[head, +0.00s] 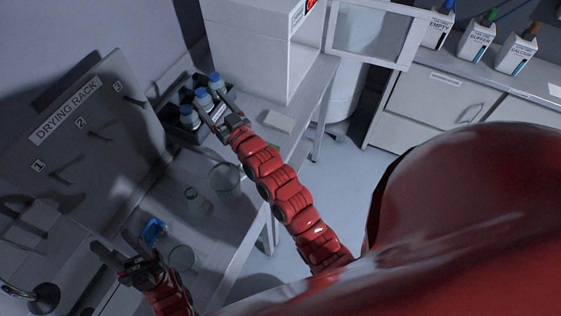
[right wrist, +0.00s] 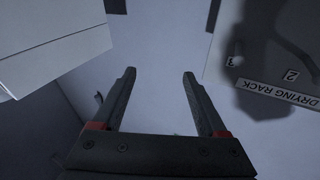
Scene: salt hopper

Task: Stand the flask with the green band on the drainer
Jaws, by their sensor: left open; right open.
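The grey drying rack board (head: 85,125) stands at the left, with pegs numbered 1, 2 and 3. Its pegs look empty. A clear glass vessel with a greenish tint (head: 198,201) is on the bench below it, perhaps the flask; I cannot make out a green band for certain. My right gripper (head: 210,101) is open over the dark crate of blue-capped bottles. Its fingers (right wrist: 159,73) show empty in the right wrist view. My left gripper (head: 112,241) is open near the front left of the bench, left of a blue object (head: 153,232), apart from the glass vessel.
A clear round glass vessel (head: 225,178) and another (head: 181,258) stand on the bench. The dark crate (head: 172,125) holds several blue-capped bottles. A white cabinet (head: 250,45) with an open door is behind. Labelled cartons (head: 476,42) line the far counter.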

